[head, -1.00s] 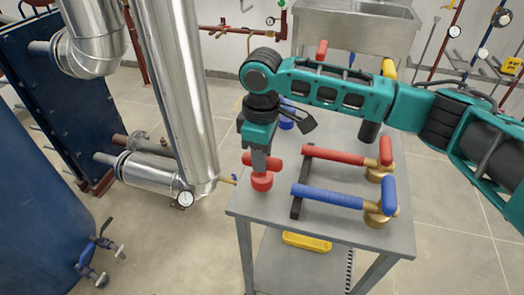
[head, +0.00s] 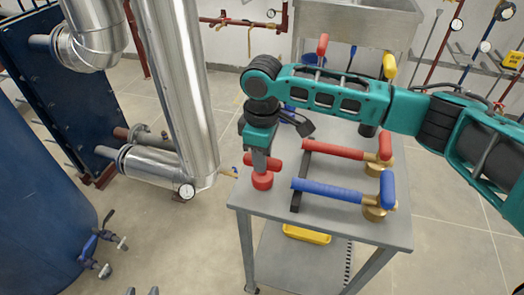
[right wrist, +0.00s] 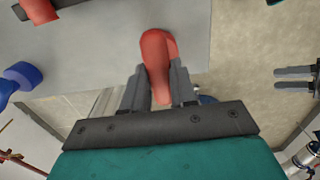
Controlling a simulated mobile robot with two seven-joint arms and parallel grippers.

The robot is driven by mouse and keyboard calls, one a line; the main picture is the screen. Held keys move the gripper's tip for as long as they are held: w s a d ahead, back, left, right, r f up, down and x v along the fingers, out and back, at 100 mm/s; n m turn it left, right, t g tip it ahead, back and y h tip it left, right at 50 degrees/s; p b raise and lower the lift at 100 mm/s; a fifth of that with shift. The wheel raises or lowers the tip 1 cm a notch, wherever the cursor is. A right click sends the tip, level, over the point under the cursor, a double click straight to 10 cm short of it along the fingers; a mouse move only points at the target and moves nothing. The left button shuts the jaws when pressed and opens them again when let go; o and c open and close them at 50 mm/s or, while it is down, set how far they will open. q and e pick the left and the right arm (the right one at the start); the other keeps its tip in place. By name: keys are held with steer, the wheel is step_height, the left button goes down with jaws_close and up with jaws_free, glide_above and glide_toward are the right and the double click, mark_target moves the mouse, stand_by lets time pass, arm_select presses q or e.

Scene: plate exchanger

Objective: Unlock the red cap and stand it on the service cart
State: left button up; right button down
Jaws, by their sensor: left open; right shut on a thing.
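The red cap (head: 262,181), with its crosswise handle on top, is upright at the near left corner of the service cart (head: 330,232). My right gripper (head: 261,160) points down and is shut on the cap's handle. The right wrist view shows the red handle (right wrist: 158,60) between its two fingers. I cannot tell whether the cap's base touches the cart top. My left gripper (head: 141,291) is open and empty; only its fingertips show at the bottom edge of the head view. It also shows at the right of the right wrist view (right wrist: 295,77).
A red-handled hose (head: 335,150) and a blue-handled hose (head: 328,193) lie on the cart, right of the cap. A blue cap (right wrist: 22,76) is further back, partly hidden by my arm in the head view. A yellow tray (head: 307,235) sits on the lower shelf. Silver pipes (head: 178,90) stand left.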

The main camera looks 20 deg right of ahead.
steer(key=c, duration=0.8)
jaws_free()
step_height(320, 180, up, 13)
steer(key=p, duration=0.1)
steer(key=shift+s+f, duration=0.1)
